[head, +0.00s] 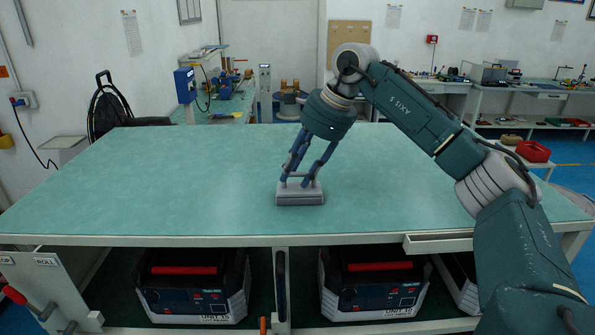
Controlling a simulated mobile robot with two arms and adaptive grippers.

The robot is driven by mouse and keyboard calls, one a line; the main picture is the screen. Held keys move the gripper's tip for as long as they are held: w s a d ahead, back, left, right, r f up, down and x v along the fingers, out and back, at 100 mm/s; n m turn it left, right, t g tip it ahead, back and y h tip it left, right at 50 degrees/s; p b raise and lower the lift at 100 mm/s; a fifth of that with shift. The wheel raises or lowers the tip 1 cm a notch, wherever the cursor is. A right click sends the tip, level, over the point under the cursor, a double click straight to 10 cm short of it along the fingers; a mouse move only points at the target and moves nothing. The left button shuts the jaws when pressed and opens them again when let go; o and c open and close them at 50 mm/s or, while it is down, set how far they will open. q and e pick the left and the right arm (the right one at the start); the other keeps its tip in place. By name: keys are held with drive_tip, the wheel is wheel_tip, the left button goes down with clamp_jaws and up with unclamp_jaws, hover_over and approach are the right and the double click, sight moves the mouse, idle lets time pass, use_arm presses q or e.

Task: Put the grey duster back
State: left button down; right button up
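The grey duster (300,198) is a small block with a darker lower part, on the green table top (180,180) near the middle of its front half. My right gripper (300,182) points down over it, with its fingertips at both sides of the duster's raised upper part. The fingers look closed on that part. The duster sits level and appears to touch the table, though a small gap cannot be ruled out. My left gripper is not in view.
The rest of the table top is bare. An open shallow drawer (438,243) juts from the front edge at right. Black and white units with red handles (195,285) stand on the shelf below. A red bin (533,151) is at the far right, and back benches hold equipment.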

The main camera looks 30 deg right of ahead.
drive_tip(key=b+v, duration=0.1)
drive_tip(key=v, duration=1.1)
drive_tip(key=shift+b, duration=0.35)
